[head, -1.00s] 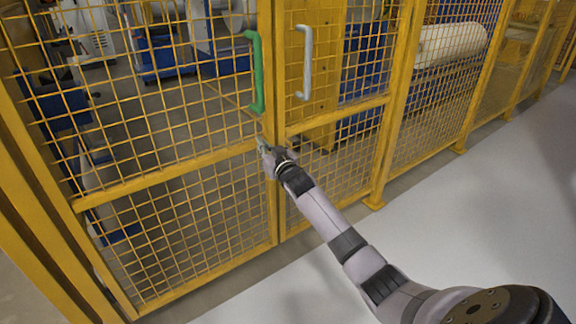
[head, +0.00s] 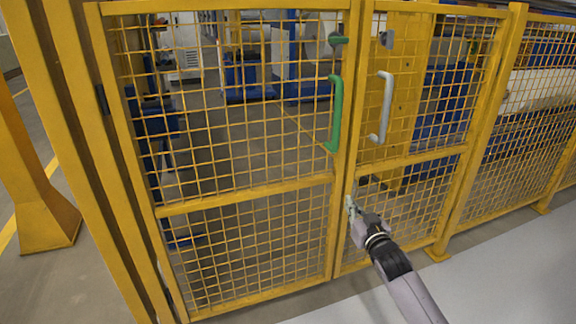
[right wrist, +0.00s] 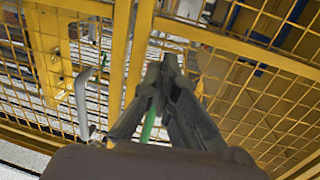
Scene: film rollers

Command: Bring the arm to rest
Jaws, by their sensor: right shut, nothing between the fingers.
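My right gripper (head: 351,204) is in front of the yellow mesh gate, by the centre post and below the green handle (head: 335,113). In the right wrist view its dark fingers (right wrist: 165,66) are together with nothing held. A strip of the green handle (right wrist: 150,122) shows between the finger bases. A grey handle (head: 382,106) is on the right gate panel, and it also shows at the left of the right wrist view (right wrist: 83,101). I cannot tell whether the gripper touches the gate. My left gripper is not in view.
The left gate panel (head: 245,190) and right gate panel (head: 418,160) stand side by side and look closed. A yellow post (head: 40,215) is at far left. Blue machinery (head: 245,80) is behind the mesh. Pale floor (head: 500,275) lies clear at lower right.

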